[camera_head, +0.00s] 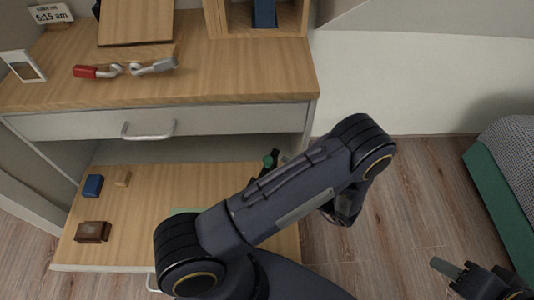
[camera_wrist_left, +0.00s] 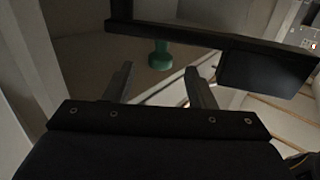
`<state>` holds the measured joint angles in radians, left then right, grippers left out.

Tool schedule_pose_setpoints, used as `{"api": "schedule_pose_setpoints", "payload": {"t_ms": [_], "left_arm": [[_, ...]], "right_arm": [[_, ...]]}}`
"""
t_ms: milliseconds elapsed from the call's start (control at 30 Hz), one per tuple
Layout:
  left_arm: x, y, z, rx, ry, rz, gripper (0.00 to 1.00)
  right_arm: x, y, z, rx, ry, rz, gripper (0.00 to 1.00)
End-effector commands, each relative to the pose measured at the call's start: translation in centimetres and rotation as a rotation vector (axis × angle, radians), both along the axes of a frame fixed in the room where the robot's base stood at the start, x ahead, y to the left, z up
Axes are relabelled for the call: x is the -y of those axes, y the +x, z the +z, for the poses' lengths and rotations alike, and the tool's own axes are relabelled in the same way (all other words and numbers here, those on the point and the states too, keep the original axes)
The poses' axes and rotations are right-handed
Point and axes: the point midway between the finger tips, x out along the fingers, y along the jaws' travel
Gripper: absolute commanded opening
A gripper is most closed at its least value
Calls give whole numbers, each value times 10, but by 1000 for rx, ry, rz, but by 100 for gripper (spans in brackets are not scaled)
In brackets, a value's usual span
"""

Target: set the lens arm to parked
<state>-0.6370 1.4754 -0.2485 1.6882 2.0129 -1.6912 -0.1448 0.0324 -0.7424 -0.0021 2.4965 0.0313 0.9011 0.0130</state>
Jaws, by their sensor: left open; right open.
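A green knob (camera_wrist_left: 160,55) shows in the left wrist view, beneath a dark bar (camera_wrist_left: 175,32) that ends in a flat black panel (camera_wrist_left: 268,68). I cannot tell for sure which part is the lens arm or how it is set. In the head view a small green-topped piece (camera_head: 269,160) shows at the lower shelf's right edge, partly hidden by my left arm. My left gripper (camera_wrist_left: 158,78) is open, its fingers on either side of the knob's line of sight, apparently short of it. In the head view my arm mostly hides it. My right gripper (camera_head: 474,279) is open and empty at the lower right.
The desk top (camera_head: 230,75) holds a red-and-grey pair of handles (camera_head: 95,71), a white frame (camera_head: 22,66) and a sign (camera_head: 51,13). Below are a drawer (camera_head: 220,119) and a shelf with a blue block (camera_head: 93,186) and brown box (camera_head: 93,231). A bed (camera_head: 505,185) stands right.

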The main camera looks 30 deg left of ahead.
Motion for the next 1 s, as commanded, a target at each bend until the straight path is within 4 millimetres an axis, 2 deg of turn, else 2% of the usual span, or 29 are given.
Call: {"api": "schedule_pose_setpoints", "payload": {"t_ms": [400,567,800,867,1000], "left_arm": [[-61,9,0,1,-3,1,50],[-72,10,1,0,-4,1,50],[-73,10,1,0,-5,0,50],[-73,10,1,0,-5,0,45],[-73,10,1,0,-5,0,27]], "right_arm": [[0,0,-10,1,0,0,41],[0,0,-11,0,0,0,41],[0,0,-11,0,0,0,41],[0,0,-11,0,0,0,41],[0,0,-11,0,0,0,41]]}}
